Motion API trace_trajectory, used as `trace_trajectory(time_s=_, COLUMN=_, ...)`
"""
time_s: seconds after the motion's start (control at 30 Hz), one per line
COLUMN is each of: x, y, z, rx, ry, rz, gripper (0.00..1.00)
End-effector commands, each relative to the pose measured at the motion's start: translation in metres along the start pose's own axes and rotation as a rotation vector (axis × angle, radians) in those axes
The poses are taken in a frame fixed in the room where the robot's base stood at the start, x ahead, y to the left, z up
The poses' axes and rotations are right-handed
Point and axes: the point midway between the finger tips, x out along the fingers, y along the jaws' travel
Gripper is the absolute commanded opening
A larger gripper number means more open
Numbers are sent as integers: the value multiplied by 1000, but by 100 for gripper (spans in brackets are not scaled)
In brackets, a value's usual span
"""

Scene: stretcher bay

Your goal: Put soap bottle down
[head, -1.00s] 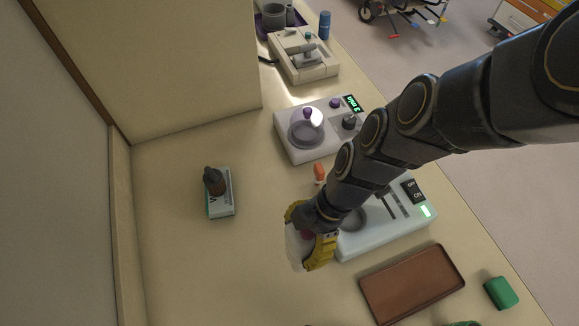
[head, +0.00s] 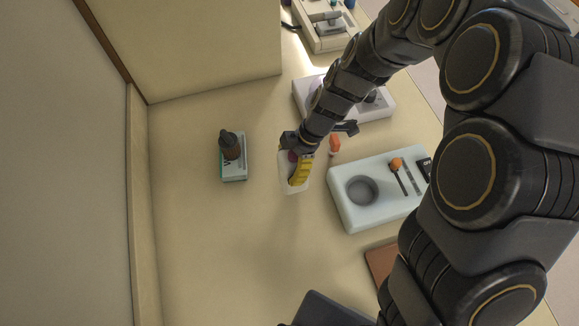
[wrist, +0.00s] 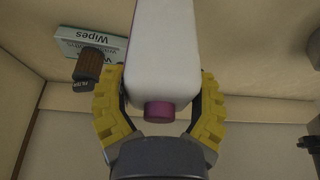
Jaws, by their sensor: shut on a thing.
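The soap bottle (head: 291,184) is white with a purple cap. It is between the yellow-padded fingers of my gripper (head: 299,170), over the beige counter (head: 250,250). In the wrist view the bottle (wrist: 161,50) fills the upper middle, its purple cap (wrist: 159,111) toward my palm, and both fingers of my gripper (wrist: 160,92) curve around it. I cannot tell whether its far end touches the counter.
A pale device (head: 350,212) with a round well and an orange-tipped item (head: 334,145) are to the right. A brown tray (head: 380,262) lies lower right. Counter below my gripper is clear.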

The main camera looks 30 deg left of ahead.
Motion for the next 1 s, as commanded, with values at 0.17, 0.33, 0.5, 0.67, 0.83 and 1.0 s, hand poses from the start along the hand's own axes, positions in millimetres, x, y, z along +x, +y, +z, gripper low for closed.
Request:
trace_trajectory(time_s=0.17, x=18, y=3, z=7, rx=3, ry=0, rz=-4, gripper=28)
trace_trajectory(time_s=0.33, x=34, y=3, z=13, rx=2, ry=1, rz=-3, gripper=28)
trace_trajectory(time_s=0.5, x=33, y=4, z=13, rx=1, ry=0, rz=0, gripper=28)
trace_trajectory(time_s=0.67, x=37, y=4, z=14, rx=1, ry=1, rz=-1, gripper=28)
trace_trajectory(time_s=0.83, x=36, y=4, z=14, rx=0, ry=0, rz=-1, gripper=97)
trace_trajectory(time_s=1.0, x=36, y=4, z=14, rx=0, ry=0, rz=-1, gripper=97)
